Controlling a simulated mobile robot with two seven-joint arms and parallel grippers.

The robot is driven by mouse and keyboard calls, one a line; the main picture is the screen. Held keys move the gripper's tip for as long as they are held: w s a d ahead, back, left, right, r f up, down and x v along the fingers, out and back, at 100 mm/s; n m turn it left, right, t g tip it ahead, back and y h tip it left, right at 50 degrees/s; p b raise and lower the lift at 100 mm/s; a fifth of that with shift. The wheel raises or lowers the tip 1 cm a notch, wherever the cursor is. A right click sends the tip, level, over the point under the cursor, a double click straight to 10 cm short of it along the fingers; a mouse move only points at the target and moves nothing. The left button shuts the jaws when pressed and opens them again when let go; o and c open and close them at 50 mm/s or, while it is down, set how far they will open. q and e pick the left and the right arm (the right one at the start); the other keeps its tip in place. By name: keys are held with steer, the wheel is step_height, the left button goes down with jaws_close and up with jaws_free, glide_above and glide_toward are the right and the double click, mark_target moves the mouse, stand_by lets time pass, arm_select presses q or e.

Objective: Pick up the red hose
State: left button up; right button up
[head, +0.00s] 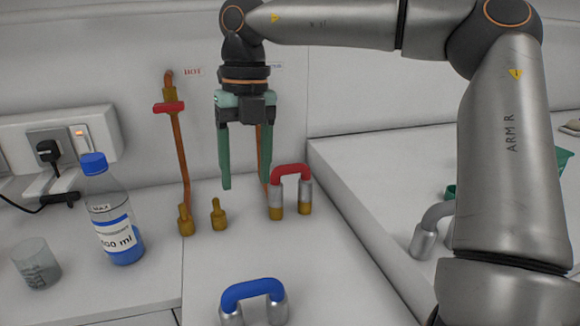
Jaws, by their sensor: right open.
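The red hose (291,170) is a short U-shaped bend with silver sleeves and brass ends. My right gripper (247,186) points down, open and empty, with two long green fingers. It appears just left of the red hose, the right fingertip close to the hose's left leg in the picture. I cannot tell whether they touch or how far apart in depth they are. My left gripper is not in view.
Brass fittings (218,214) stand left of the hose, one joining a copper pipe (181,155) with a red handle. A blue hose (252,288) is in front, a grey hose (433,225) at right. A bottle (113,220) and beaker (36,265) stand at left.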

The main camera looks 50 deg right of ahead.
steer(key=w+d+r+m+p, duration=0.3)
steer(key=w+d+m+p, duration=0.1)
steer(key=d+m, duration=0.6)
steer(key=m+h+p, duration=0.1)
steer(key=m+p, duration=0.1)
steer(key=m, duration=0.8)
glide_above(290, 165)
steer(key=f, duration=0.4)
steer(key=d+f, duration=0.1)
steer(key=f, duration=0.1)
steer(key=shift+w, duration=0.1)
steer(key=f, duration=0.4)
steer(key=shift+a+f+p, duration=0.3)
steer(key=shift+a+p, duration=0.05)
steer(key=shift+a, duration=0.05)
steer(key=shift+f, duration=0.55)
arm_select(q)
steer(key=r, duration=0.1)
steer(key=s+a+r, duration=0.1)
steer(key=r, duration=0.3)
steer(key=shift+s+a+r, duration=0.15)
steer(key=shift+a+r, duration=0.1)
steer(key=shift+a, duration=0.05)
arm_select(e)
jaws_close()
